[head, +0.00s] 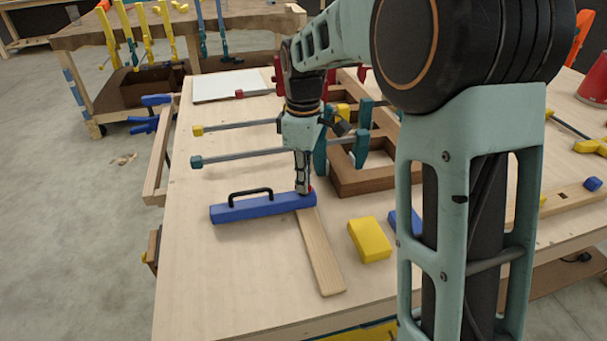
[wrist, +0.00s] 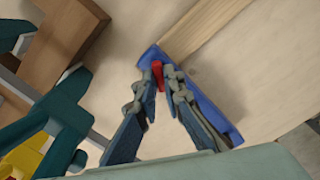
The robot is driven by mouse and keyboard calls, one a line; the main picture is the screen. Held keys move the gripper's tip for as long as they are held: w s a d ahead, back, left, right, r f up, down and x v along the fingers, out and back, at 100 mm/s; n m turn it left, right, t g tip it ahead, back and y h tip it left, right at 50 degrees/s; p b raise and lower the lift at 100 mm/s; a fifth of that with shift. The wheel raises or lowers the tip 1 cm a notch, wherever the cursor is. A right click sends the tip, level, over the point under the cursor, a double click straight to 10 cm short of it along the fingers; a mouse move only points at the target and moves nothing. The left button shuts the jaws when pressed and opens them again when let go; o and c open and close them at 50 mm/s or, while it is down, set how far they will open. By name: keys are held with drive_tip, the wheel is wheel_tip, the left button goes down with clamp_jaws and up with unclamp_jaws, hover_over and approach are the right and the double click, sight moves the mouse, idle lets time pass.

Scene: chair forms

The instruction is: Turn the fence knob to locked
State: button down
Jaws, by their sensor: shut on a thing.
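The blue fence (head: 240,210), a bar with a black handle (head: 250,194), lies on the workbench across the end of a pale wooden strip (head: 322,255). Its red knob (head: 311,189) is at the bar's right end, mostly hidden behind my gripper (head: 303,188). In the wrist view the red knob (wrist: 157,76) sits between the fingertips of my gripper (wrist: 163,80), which is shut on it. The blue fence (wrist: 222,118) runs behind the fingers there. I cannot tell the knob's angle or any lock marking.
A yellow block (head: 369,240) and a blue block (head: 405,222) lie right of the strip. Bar clamps (head: 240,156) and a brown wooden frame (head: 365,180) lie behind my gripper. The bench's front left is clear.

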drive_tip(key=m+p, duration=0.2)
drive_tip(key=m, duration=0.4)
drive_tip(key=shift+r, duration=0.1)
drive_tip(key=m+p, duration=0.1)
drive_tip(key=m, duration=0.5)
idle(0.4)
drive_tip(key=c, duration=2)
unclamp_jaws()
drive_tip(key=shift+c, duration=0.2)
wheel_tip(320, 180, up, 12)
